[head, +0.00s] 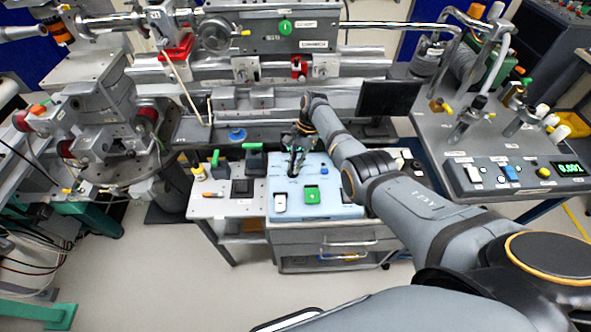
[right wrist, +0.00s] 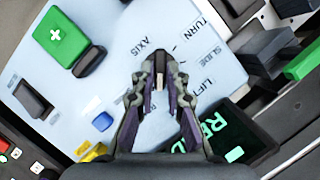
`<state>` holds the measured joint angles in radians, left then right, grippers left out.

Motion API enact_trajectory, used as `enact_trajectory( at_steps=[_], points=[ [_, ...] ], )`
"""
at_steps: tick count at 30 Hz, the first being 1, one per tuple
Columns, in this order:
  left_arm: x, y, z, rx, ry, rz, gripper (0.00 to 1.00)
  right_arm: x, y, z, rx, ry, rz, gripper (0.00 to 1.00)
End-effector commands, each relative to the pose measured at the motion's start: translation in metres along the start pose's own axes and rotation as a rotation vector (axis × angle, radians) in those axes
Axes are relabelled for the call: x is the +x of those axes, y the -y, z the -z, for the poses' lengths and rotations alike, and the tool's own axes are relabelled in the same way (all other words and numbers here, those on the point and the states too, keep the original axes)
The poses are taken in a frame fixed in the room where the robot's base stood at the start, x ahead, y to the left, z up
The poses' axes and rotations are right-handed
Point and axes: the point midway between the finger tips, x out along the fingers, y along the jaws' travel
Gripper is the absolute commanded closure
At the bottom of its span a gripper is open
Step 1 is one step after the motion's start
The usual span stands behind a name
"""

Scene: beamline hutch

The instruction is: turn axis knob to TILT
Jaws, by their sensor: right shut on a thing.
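My right gripper (head: 294,168) reaches down from the right arm onto a light blue control panel (head: 345,210). In the right wrist view the gripper's (right wrist: 160,78) dark fingertips are closed together around the axis knob (right wrist: 159,82), of which only a narrow strip shows between them. The printed words AXIS, TURN, SLIDE and LIFT lie around the knob on the panel (right wrist: 120,60). Another label by the left finger is partly covered, and I cannot read TILT anywhere. Which label the knob points at is hidden by the fingers. My left gripper is not in view.
A green button with a white cross (right wrist: 62,38) and a blue button (right wrist: 102,121) sit near the knob. A dark display with green letters (right wrist: 238,135) lies beside the right finger. Green-handled levers (head: 254,160) stand left of the panel; a black monitor (head: 389,97) stands behind.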

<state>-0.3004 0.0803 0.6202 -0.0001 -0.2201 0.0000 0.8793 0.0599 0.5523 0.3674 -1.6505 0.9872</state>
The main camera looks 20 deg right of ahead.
Motion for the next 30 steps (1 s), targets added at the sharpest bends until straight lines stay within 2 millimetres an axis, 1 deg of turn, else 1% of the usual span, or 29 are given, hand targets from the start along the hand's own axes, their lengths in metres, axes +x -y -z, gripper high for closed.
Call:
enact_trajectory(
  at_steps=[1,3,12,21,30],
  points=[
    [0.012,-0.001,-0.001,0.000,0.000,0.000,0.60,0.004,0.002,0.003,-0.037,-0.002,-0.012,1.00],
    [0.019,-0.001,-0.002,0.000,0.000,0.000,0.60,0.004,0.003,0.002,-0.092,-0.003,-0.035,1.00],
    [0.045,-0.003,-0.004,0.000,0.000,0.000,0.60,0.003,0.005,0.002,-0.278,-0.004,-0.113,1.00],
    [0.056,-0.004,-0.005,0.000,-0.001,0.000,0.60,0.001,0.005,0.000,-0.371,-0.003,-0.151,1.00],
    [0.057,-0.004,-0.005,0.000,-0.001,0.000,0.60,-0.001,0.006,-0.001,-0.389,-0.004,-0.159,1.00]
  ],
)
